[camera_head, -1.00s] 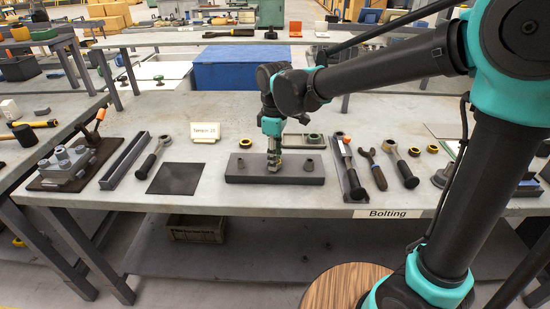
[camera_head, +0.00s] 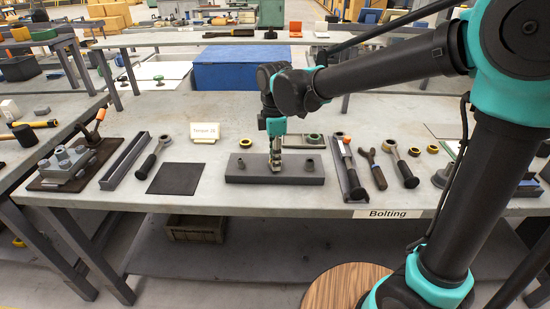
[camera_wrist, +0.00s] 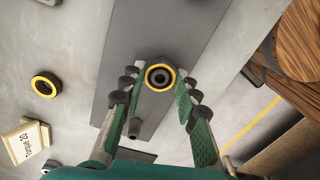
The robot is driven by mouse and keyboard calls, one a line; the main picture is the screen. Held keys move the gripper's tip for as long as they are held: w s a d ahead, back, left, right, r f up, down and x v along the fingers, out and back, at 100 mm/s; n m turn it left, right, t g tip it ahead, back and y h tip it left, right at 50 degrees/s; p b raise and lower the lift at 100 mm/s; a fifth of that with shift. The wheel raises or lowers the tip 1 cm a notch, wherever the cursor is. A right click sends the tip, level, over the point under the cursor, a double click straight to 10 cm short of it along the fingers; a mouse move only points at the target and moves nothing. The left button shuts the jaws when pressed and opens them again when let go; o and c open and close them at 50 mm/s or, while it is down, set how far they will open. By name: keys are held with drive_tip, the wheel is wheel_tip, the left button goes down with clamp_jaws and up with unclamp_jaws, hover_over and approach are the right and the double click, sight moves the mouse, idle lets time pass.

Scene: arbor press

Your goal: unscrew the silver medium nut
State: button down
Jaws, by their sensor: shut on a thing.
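A dark grey block (camera_head: 238,177) lies on the table with a post toward each end, and my gripper (camera_head: 276,168) points down at its middle. In the wrist view, a ring-shaped nut with a yellow rim and dark bore (camera_wrist: 160,66) sits between the fingers of my gripper (camera_wrist: 162,76), which is shut on it. The nut is at or over the block; its height is unclear, and no silver colour shows clearly on it. The left post (camera_wrist: 135,128) is bare.
A loose yellow-rimmed nut (camera_wrist: 44,86) lies behind the block, near the "Torque 20" card (camera_head: 205,132). A black mat (camera_head: 175,178) and a wrench (camera_head: 155,155) lie to the left. A tray (camera_head: 349,176) and more wrenches (camera_head: 373,168) lie close on the right.

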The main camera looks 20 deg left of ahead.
drive_tip(key=shift+r, duration=0.75)
idle(0.8)
drive_tip(key=shift+r, duration=1.85)
